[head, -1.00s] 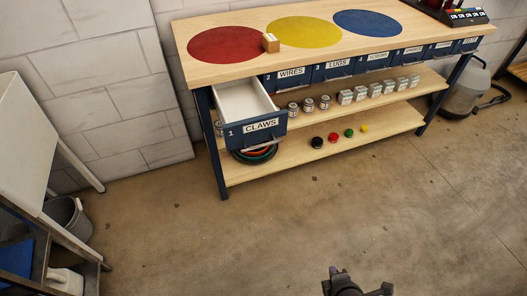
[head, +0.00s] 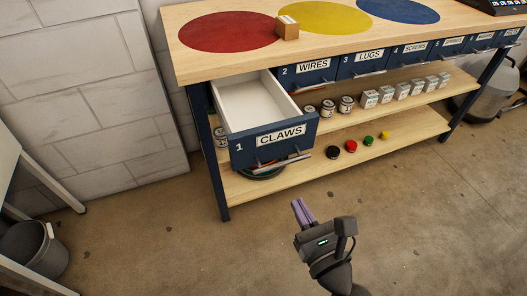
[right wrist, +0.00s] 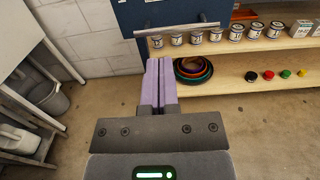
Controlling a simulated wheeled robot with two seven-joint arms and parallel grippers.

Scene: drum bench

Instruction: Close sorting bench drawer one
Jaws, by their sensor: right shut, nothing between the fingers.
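Drawer one (head: 274,142), a dark blue front labelled "1 CLAWS" with a metal bar handle (head: 276,163), is pulled out from the left end of the sorting bench (head: 185,61). Its white inside looks empty. In the right wrist view the drawer front (right wrist: 170,12) and its handle (right wrist: 178,30) show at the top. My right gripper (head: 303,212) is in front of and below the drawer, apart from it. Its purple fingers (right wrist: 158,85) are together with nothing between them. My left gripper is not in view.
Other drawers, such as "2 WIRES" (head: 310,75), are shut. Jars, boxes and coloured knobs stand on the lower shelves (head: 410,125). A small wooden block (head: 287,31) sits on the bench top. A grey bin (head: 35,250) stands at left. The floor before the bench is clear.

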